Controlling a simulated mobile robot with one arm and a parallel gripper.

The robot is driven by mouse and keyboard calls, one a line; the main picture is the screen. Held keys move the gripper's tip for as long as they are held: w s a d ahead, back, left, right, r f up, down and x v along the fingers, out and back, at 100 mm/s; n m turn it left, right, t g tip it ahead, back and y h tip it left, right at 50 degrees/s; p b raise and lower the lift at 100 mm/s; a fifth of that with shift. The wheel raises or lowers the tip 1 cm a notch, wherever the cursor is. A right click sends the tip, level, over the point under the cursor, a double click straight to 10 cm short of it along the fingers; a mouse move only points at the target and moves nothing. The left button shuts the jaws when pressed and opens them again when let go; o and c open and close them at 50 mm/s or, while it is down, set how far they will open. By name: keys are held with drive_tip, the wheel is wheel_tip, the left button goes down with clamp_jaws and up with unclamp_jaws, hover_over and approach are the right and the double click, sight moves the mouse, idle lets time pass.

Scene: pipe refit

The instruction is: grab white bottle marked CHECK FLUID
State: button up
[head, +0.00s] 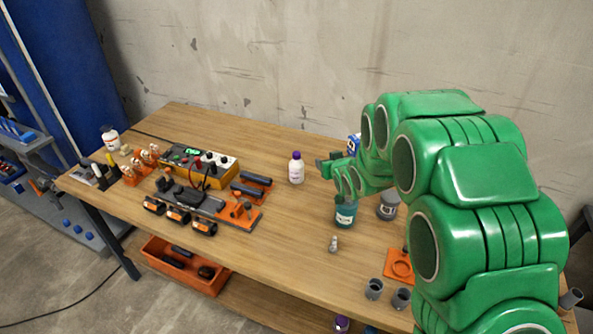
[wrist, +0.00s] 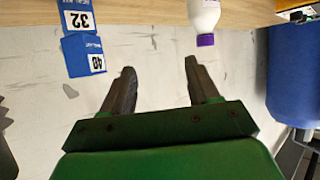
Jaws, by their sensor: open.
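A white bottle (head: 296,170) with a purple cap stands upright near the middle of the wooden table (head: 300,235). Its label is too small to read. The same kind of bottle shows upside down at the top of the wrist view (wrist: 204,14), beyond and near the right finger. Another white bottle (head: 110,139) with a dark cap stands at the table's far left end; its lettering is also unreadable. My gripper (wrist: 160,65) is open and empty. In the head view, my gripper (head: 325,165) is right of the purple-capped bottle, apart from it and partly hidden by my arm.
A teal container (head: 345,215) stands below my gripper, with a grey one (head: 388,206) beside it. Blue boxes (wrist: 85,54) show left of the fingers. An orange-and-grey fixture (head: 210,205) and a yellow test box (head: 215,172) lie left. A small metal piece (head: 333,244) stands in front.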

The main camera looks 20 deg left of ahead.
sight(298, 158)
drive_tip(key=a+f+y, duration=0.1)
drive_tip(key=a, duration=0.1)
drive_tip(key=a+f+y, duration=0.1)
drive_tip(key=a, duration=0.2)
drive_tip(key=a+f+n, duration=0.1)
drive_tip(key=a, duration=0.2)
drive_tip(key=shift+s+y, duration=0.4)
drive_tip(key=shift+x, duration=3.8)
drive_tip(key=shift+d, duration=0.1)
clamp_jaws()
